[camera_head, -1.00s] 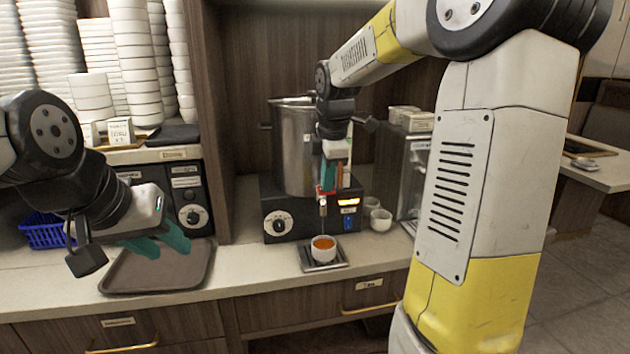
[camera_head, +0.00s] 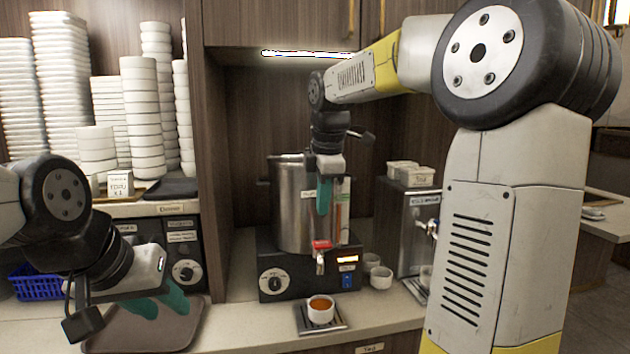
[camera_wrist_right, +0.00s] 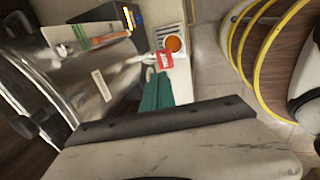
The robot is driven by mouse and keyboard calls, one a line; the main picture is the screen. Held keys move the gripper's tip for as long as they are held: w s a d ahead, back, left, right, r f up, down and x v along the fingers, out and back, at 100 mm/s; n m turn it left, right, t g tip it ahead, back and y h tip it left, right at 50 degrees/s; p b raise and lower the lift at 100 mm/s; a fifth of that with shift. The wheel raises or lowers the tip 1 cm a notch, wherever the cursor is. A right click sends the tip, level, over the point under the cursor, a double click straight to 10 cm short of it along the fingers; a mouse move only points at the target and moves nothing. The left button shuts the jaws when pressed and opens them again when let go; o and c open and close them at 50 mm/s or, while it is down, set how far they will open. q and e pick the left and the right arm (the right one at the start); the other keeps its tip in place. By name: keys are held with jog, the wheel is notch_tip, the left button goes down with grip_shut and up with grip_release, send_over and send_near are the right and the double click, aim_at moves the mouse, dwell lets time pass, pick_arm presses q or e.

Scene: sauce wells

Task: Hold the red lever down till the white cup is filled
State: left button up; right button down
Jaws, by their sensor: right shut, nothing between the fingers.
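The white cup (camera_head: 320,316) stands upright on a drip tray (camera_head: 335,327) below the spout of the steel urn (camera_head: 291,210). It holds orange-red liquid up near its rim, and the wrist view also shows the cup (camera_wrist_right: 173,44). The red lever (camera_head: 321,245) sits on top of the spout; in the wrist view the lever (camera_wrist_right: 164,60) shows a white label. No stream shows under the spout. My right gripper (camera_head: 324,200) is shut and empty, above the lever and apart from it. My left gripper (camera_head: 160,304) is open and empty over the brown tray.
The brown tray (camera_head: 184,341) lies at the left of the counter. Other white cups (camera_head: 381,277) stand right of the urn's base. A steel dispenser (camera_head: 412,235) is further right. Stacked white dishes (camera_head: 142,110) fill the left shelf, with a blue basket (camera_head: 38,286) below.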

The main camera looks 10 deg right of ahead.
jog(key=v, duration=0.2)
jog(key=w+v, duration=0.1)
jog(key=v, duration=0.2)
jog(key=shift+d+r, duration=0.15)
jog(key=shift+r, duration=0.2)
jog(key=s+f+m+t+y, duration=0.1)
jog(key=s+f+m, duration=0.5)
jog(key=s+m, duration=0.3)
jog(key=s+f+m+t+y, duration=0.1)
jog(key=s+f+m, duration=0.5)
jog(key=s, duration=0.6)
jog(key=m+t, duration=0.1)
jog(key=m, duration=0.1)
jog(key=shift+s+f+m, duration=0.25)
jog(key=shift+s+m, duration=0.05)
jog(key=shift+m, duration=0.1)
